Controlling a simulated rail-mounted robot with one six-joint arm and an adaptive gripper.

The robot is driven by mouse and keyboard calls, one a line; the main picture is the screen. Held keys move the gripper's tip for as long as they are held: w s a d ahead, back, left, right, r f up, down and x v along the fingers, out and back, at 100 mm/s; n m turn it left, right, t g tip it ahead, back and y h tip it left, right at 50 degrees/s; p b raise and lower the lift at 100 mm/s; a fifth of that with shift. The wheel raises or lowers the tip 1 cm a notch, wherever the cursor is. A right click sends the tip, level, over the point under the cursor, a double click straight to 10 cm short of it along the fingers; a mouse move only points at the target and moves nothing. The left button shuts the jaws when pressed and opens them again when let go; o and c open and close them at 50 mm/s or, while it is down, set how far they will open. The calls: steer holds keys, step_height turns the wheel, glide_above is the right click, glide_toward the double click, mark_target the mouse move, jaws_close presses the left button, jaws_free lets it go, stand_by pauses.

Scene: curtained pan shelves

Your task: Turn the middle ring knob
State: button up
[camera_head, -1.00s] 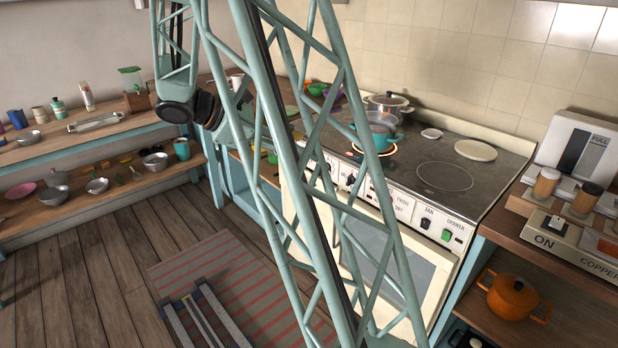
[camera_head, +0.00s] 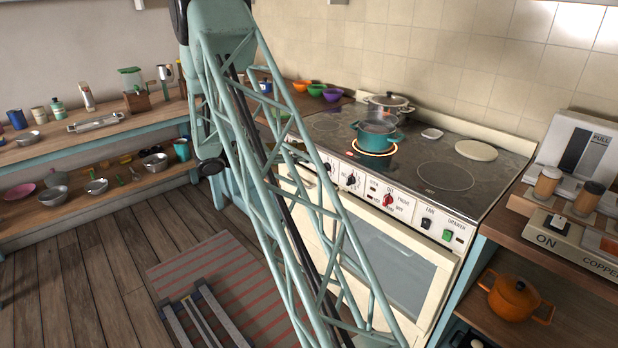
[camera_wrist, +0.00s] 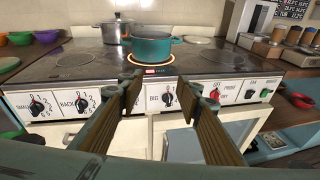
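The stove (camera_head: 445,180) has a cream control panel with round black ring knobs. In the wrist view, a knob marked SMALL (camera_wrist: 37,104) and one marked BACK (camera_wrist: 82,103) are at left, and one marked BIG (camera_wrist: 167,98) is right of centre. My gripper (camera_wrist: 158,88) is open and empty, pointing at the panel. The BIG knob shows in the gap between its fingers, nearer the right one. The left finger hides the panel between BACK and BIG, so I cannot tell whether a middle knob is there. My gripper is hidden in the head view.
A teal pot (camera_head: 378,133) sits on a glowing orange ring. A red oven knob (camera_wrist: 214,94) and switches are right of the BIG knob. The oven door (camera_head: 395,262) is below the panel. A steel pot (camera_head: 388,103) stands behind the teal pot.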

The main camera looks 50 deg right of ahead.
mark_target(325, 167)
steer(key=w+d+f+n+t+h, duration=0.1)
steer(key=w+d+f+n, duration=0.1)
steer(key=d+f, duration=0.3)
steer(key=w+d+f+n+t+h, duration=0.1)
steer(key=d+f, duration=0.4)
steer(key=f, duration=0.7)
steer(key=w+n+h+b, duration=0.1)
steer(key=w+n, duration=0.1)
steer(key=shift+w+n, duration=0.3)
steer(key=shift+d, duration=0.2)
steer(key=x, duration=0.6)
steer(key=shift+d, duration=0.25)
